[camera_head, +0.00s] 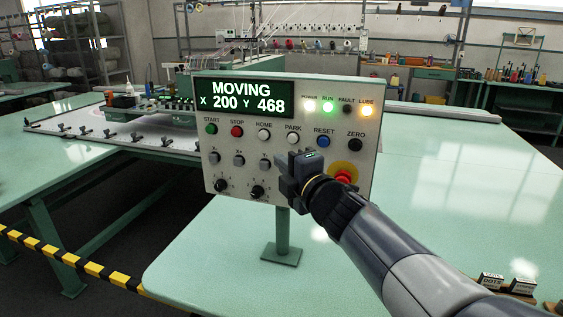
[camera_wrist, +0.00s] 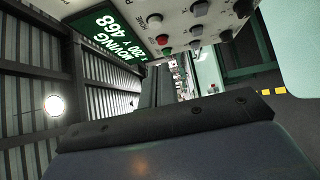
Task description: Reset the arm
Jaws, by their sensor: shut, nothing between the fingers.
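My gripper (camera_head: 290,178) is in front of the lower right part of a control panel (camera_head: 222,132) on a green post in the head view. It is shut and empty. It covers part of the panel's lower face, beside the red emergency button (camera_head: 344,175) on its yellow ring. The panel's screen (camera_head: 240,96) reads MOVING, X 200 Y 468. It also shows, turned, in the wrist view (camera_wrist: 110,40). The power, run and lube lamps are lit; the fault lamp is dark. I cannot tell whether the gripper touches the panel.
The green table (camera_head: 450,190) spreads around the panel, with free room at the right. Small boxes marked DOTS (camera_head: 491,281) lie at the lower right. A yellow-black striped barrier (camera_head: 65,257) runs at the lower left. A gantry machine (camera_head: 140,103) stands behind the panel.

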